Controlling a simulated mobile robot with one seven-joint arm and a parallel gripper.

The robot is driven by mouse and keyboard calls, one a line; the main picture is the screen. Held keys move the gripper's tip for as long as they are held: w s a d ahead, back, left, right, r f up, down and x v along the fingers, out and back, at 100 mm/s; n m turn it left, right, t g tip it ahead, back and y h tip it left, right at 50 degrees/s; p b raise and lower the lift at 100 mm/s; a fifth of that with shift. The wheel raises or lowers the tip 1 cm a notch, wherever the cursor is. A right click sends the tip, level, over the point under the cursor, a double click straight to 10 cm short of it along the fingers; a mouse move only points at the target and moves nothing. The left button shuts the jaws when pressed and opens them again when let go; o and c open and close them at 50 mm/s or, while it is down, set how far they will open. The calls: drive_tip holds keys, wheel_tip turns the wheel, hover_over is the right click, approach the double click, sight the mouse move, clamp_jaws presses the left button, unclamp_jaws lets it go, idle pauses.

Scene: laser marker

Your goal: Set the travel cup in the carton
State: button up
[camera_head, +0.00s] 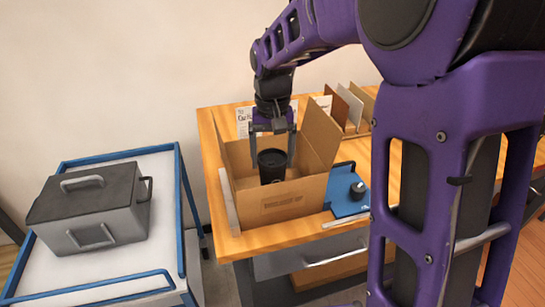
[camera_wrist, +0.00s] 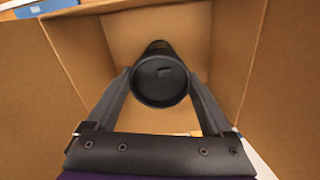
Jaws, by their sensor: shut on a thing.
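The travel cup (camera_head: 272,165) is black with a dark lid. In the head view it is within the open top of the carton (camera_head: 283,205), upright or nearly so. My gripper (camera_head: 272,140) reaches down from above and is shut on the cup. In the wrist view the cup (camera_wrist: 160,82) sits between the two fingers (camera_wrist: 160,95), with the carton walls (camera_wrist: 225,40) around it. The carton is brown cardboard with raised flaps. The cup's lower part is hidden, so I cannot tell whether it touches the carton floor.
The carton stands on a wooden workbench (camera_head: 228,243). A blue device with a black knob (camera_head: 357,191) is close to its right. Upright boards (camera_head: 350,103) stand behind. A blue-railed cart (camera_head: 160,165) with a grey metal box (camera_head: 90,212) is at left.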

drive_tip(key=shift+f, duration=0.15)
drive_tip(key=o, duration=0.6)
wheel_tip(320, 180, up, 12)
drive_tip(key=p, duration=0.2)
drive_tip(key=shift+r, duration=0.25)
